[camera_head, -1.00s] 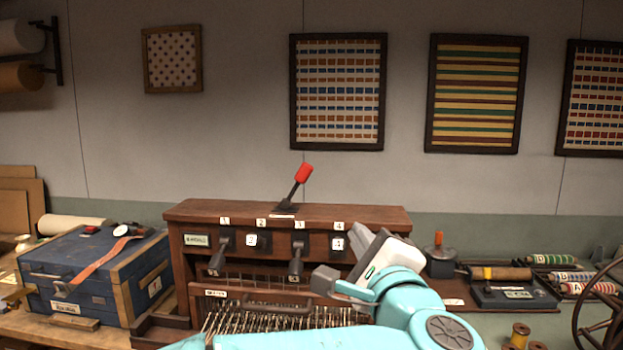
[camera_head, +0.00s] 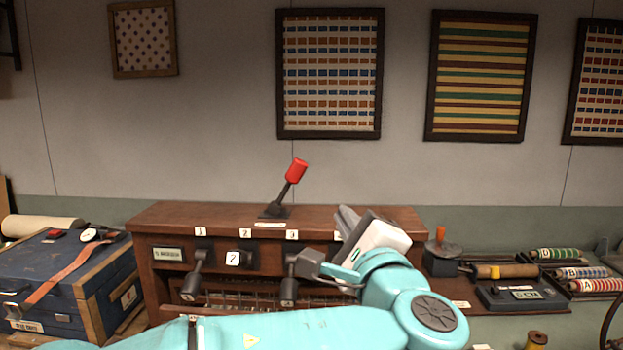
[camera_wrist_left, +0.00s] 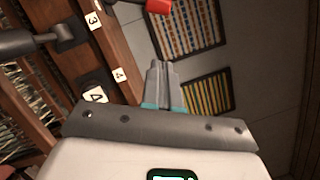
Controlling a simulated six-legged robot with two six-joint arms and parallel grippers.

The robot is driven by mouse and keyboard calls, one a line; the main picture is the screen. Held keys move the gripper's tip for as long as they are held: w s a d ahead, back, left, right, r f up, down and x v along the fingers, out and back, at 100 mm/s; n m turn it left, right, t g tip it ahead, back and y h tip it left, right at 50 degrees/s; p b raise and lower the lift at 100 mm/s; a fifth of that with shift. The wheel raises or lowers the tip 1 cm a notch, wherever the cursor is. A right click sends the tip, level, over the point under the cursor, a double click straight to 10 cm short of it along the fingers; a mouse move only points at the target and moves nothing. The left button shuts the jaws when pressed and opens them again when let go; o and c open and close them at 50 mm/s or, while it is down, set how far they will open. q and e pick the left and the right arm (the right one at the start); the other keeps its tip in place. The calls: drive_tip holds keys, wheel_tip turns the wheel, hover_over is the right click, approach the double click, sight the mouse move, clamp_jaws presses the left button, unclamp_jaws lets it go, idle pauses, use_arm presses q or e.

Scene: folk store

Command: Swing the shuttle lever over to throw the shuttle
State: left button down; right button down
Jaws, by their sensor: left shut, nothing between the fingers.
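The shuttle lever (camera_head: 295,173) has a red knob on a dark shaft. It stands on top of the wooden loom box (camera_head: 220,217) and leans to the right. My left gripper (camera_head: 346,216) is shut and empty, in front of the box's right part, to the right of the lever and lower than its knob. The fingers do not touch the lever. In the left wrist view the shut fingertips (camera_wrist_left: 159,68) point toward the wall, and part of the red knob (camera_wrist_left: 158,6) shows at the top edge. My right gripper is not in view.
Numbered dark handles (camera_head: 192,276) stick out of the box's front. A blue case (camera_head: 68,283) stands at left. A tool tray (camera_head: 520,296) and striped spools (camera_head: 555,254) lie at right. Framed textiles (camera_head: 330,75) hang behind. Air above the box is clear.

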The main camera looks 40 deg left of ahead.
sight(288, 188)
use_arm(q)
drive_tip(key=p+x, duration=0.1)
drive_tip(key=x, duration=0.2)
drive_tip(key=p+x, duration=0.1)
drive_tip(key=x, duration=0.2)
drive_tip(key=p+x, duration=0.1)
drive_tip(key=x, duration=0.2)
drive_tip(key=shift+a+r, duration=0.2)
drive_tip(key=shift+r, duration=0.15)
drive_tip(key=a, duration=0.1)
drive_tip(key=a+r+p, duration=0.1)
drive_tip(key=shift+w+a, duration=0.1)
drive_tip(key=shift+a, duration=0.2)
drive_tip(key=shift+a+r, duration=0.25)
drive_tip(key=shift+a, duration=0.25)
drive_tip(key=shift+f, duration=0.1)
